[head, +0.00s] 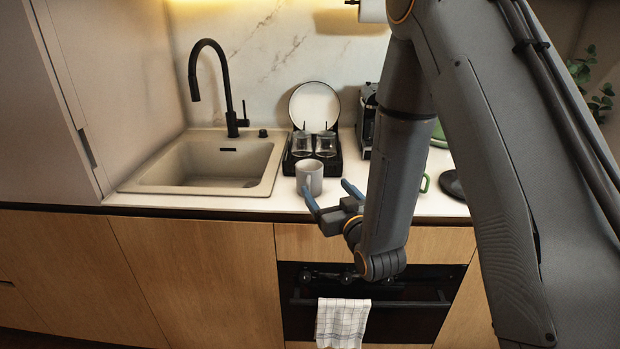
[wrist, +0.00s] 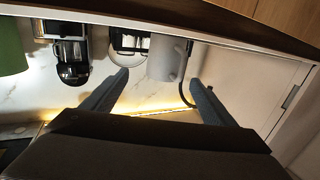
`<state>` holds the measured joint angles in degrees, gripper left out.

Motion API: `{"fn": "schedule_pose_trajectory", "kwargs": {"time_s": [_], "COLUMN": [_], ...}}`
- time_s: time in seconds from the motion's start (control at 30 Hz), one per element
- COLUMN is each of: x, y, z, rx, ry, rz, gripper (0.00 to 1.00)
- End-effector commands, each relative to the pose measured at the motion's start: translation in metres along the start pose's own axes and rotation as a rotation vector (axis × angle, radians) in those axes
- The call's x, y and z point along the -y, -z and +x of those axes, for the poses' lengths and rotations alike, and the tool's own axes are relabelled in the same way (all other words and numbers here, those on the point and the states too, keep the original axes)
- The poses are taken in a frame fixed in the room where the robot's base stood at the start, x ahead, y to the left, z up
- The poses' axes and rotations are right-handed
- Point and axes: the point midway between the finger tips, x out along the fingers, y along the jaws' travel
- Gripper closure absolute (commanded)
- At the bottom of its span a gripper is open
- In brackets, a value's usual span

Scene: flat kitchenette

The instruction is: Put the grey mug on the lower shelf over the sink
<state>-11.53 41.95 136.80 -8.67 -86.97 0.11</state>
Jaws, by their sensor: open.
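The grey mug (head: 313,173) stands upright on the white counter, right of the sink and in front of the dish rack. My gripper (head: 327,191) is open and empty at the counter's front edge, its blue-grey fingers pointing toward the mug. In the wrist view, which looks upside down, the mug (wrist: 168,58) appears between and beyond the two open fingers (wrist: 160,85). I cannot tell whether a finger touches it. The beige sink (head: 215,163) with a black tap (head: 227,95) is at the left. The lower shelf over the sink is not visible in the head view.
A black dish rack (head: 333,163) holds a white plate (head: 315,106) and glasses behind the mug. A dark appliance (head: 366,122) stands right of it. A tall cabinet (head: 50,100) borders the sink on the left. A checked towel (head: 342,322) hangs on the oven handle below.

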Motion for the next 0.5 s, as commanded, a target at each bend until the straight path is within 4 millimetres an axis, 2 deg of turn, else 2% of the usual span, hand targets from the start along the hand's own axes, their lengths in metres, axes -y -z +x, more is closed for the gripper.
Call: {"fn": "schedule_pose_trajectory", "kwargs": {"time_s": [0.13,0.5], "x": [0.005,0.011], "y": [0.004,0.002], "z": [0.007,0.046], "rx": [-0.032,-0.031], "ry": [0.01,0.011], "rz": [0.001,0.001], "gripper": [0.21,0.21]}}
